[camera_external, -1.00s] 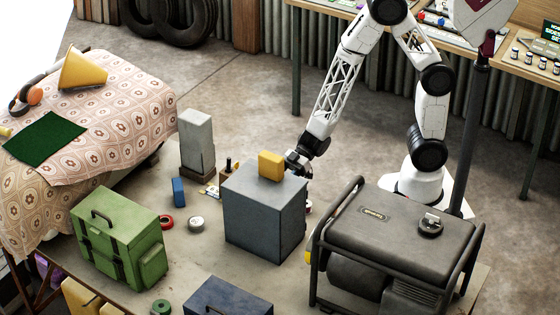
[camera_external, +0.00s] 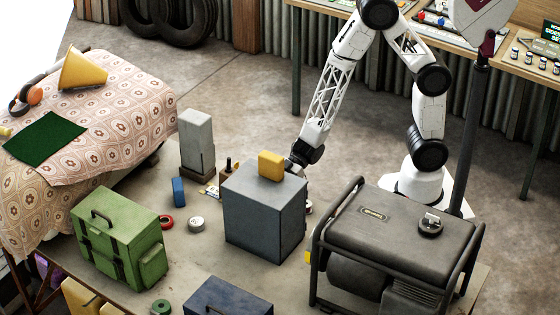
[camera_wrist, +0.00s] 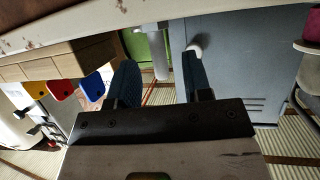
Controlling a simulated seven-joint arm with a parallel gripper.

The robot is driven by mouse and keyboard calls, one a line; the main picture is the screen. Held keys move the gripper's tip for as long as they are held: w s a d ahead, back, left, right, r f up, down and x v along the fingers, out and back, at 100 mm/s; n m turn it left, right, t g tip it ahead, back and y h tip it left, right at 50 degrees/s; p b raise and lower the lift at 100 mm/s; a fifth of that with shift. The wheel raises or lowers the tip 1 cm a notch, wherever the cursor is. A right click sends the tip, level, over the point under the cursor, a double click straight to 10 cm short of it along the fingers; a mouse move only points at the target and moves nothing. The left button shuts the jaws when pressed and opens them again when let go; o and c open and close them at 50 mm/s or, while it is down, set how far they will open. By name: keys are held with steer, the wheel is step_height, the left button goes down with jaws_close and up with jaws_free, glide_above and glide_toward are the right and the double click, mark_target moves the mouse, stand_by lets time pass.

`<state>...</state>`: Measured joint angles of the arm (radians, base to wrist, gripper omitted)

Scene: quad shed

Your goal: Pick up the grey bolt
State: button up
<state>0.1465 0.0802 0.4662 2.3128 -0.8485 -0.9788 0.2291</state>
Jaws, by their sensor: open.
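In the wrist view my gripper (camera_wrist: 159,63) is open, with its two dark blue fingers apart. A pale grey shape with a wider top and a narrow shaft, probably the grey bolt (camera_wrist: 161,68), shows between the fingers; I cannot tell whether it touches them. In the external view my gripper (camera_external: 295,164) is low behind the grey box (camera_external: 262,220). Its fingertips are hidden there by the box, and I cannot see the bolt in that view.
A yellow block (camera_external: 271,165) sits on top of the grey box, close to my gripper. A dark generator (camera_external: 400,225) in a tube frame stands to the right. A green case (camera_external: 120,240) stands at the left. Several small items lie on the surface left of the box.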

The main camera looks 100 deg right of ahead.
steer(key=shift+x, duration=1.55)
steer(key=shift+c, duration=0.3)
jaws_close()
